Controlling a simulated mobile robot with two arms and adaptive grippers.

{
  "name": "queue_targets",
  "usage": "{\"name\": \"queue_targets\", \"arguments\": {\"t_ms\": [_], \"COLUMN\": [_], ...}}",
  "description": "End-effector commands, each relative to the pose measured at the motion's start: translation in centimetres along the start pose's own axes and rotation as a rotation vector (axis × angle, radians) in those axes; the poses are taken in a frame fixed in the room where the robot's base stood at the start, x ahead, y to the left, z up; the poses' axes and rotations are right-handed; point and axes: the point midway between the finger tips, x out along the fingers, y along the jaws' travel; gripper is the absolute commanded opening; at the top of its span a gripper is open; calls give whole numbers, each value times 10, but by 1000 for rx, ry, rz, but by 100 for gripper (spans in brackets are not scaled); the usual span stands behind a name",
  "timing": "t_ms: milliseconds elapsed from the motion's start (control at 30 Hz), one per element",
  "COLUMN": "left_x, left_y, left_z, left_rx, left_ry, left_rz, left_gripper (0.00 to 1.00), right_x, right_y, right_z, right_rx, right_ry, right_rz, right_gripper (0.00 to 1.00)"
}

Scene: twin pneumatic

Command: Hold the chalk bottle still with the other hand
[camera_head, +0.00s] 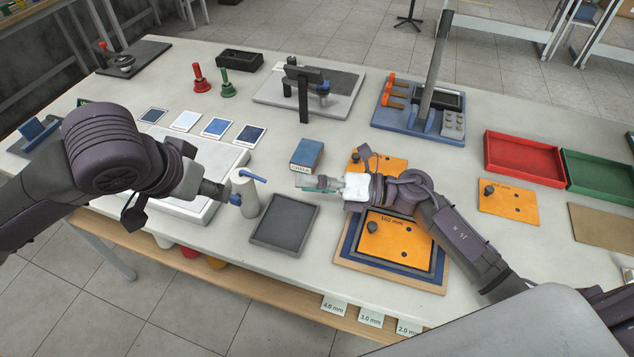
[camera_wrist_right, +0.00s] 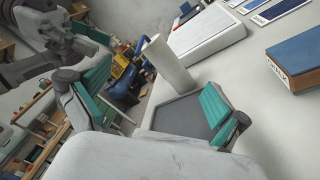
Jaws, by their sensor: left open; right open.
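The chalk bottle appears to be the white cylinder (camera_head: 245,194) with a blue nozzle on top, standing upright on the table. It also shows in the right wrist view (camera_wrist_right: 168,66), ahead of the fingers. My left gripper (camera_head: 228,194) is at the bottle's left side, its dark tips very close to it; I cannot tell whether they touch. Its jaws are partly hidden. My right gripper (camera_head: 308,182) is open and empty, to the right of the bottle and pointing towards it. Its teal fingers (camera_wrist_right: 158,103) are spread, with a clear gap to the bottle.
A dark grey tray (camera_head: 284,223) lies between the bottle and my right arm. A blue box (camera_head: 307,154) stands behind my right gripper. A white slab (camera_head: 212,157) lies behind my left gripper. An orange plate (camera_head: 392,238) sits below my right arm.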

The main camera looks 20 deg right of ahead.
Motion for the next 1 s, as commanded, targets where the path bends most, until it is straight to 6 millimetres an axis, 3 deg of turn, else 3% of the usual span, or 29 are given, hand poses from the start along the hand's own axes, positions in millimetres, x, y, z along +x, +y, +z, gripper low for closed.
{"name": "queue_targets", "arguments": {"t_ms": [300,500,700,1000], "left_x": [0,0,0,0], "left_y": [0,0,0,0], "left_z": [0,0,0,0], "left_rx": [0,0,0,0], "left_ry": [0,0,0,0], "left_rz": [0,0,0,0], "left_gripper": [42,42,42,42], "right_x": [65,95,108,110], "right_y": [1,0,0,0], "right_z": [1,1,0,0], "right_rx": [-1,0,-1,-1], "right_ry": [-2,-2,-1,-1], "right_rz": [3,1,-1,-1], "right_gripper": [100,100,100,100]}}
